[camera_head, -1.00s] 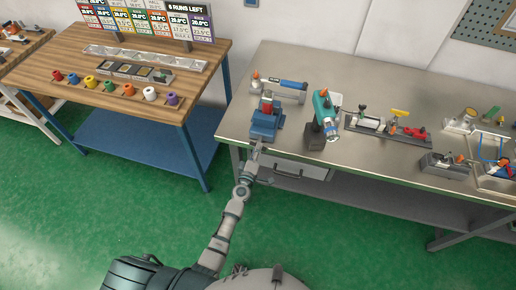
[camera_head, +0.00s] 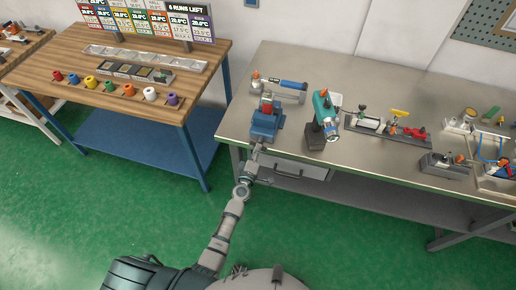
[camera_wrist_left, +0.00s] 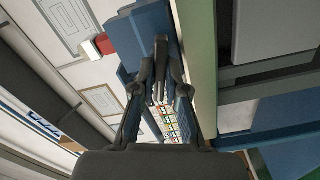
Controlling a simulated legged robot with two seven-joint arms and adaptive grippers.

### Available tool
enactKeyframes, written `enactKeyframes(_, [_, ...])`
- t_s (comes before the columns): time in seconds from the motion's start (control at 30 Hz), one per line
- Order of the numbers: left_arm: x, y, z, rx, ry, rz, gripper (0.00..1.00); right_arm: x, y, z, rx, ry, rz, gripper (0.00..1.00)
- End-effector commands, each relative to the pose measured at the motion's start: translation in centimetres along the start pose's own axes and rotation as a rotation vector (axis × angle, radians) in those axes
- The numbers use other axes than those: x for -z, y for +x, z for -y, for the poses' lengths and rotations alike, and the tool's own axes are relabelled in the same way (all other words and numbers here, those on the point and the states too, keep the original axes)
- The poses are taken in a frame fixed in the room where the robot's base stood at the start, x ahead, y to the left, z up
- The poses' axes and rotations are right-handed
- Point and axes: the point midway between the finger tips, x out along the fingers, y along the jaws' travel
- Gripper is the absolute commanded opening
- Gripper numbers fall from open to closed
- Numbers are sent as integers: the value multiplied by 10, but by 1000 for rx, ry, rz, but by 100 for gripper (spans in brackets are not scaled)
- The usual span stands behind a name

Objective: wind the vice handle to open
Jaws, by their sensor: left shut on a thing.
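The blue vice (camera_head: 266,124) sits at the front left edge of the metal bench, with a red part (camera_head: 267,108) at its top. It also fills the upper middle of the left wrist view (camera_wrist_left: 150,25), close up. My left gripper (camera_head: 257,147) is at the front of the vice, just off the bench edge. In the left wrist view its dark fingers (camera_wrist_left: 160,85) are closed together on the vice handle, which they mostly hide. The handle's exact angle and the gap between the jaws cannot be made out. My right gripper is not in view.
On the metal bench (camera_head: 390,90), a blue-handled tool on a stand (camera_head: 290,84) is behind the vice, and a teal device (camera_head: 322,108) stands close to its right. A drawer (camera_head: 300,171) hangs below. The wooden table (camera_head: 95,50) is apart at left.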

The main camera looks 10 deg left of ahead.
Motion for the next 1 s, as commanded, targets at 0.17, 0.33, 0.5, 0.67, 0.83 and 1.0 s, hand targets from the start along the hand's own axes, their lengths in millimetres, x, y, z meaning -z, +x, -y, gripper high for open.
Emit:
enactKeyframes(0.17, [0,-1,3,5,0,0,0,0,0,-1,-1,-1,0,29])
enactKeyframes(0.33, [0,-1,3,5,0,0,0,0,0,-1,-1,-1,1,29])
enactKeyframes(0.5, [-1,-1,4,6,-108,-1,0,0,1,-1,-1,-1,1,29])
enactKeyframes(0.67, [0,-1,3,6,-245,-1,0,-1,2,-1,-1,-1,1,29])
enactKeyframes(0.83, [0,-1,4,6,-246,0,0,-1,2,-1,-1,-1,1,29])
enactKeyframes(1.0, [-1,-1,4,7,-375,-1,0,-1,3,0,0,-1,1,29])
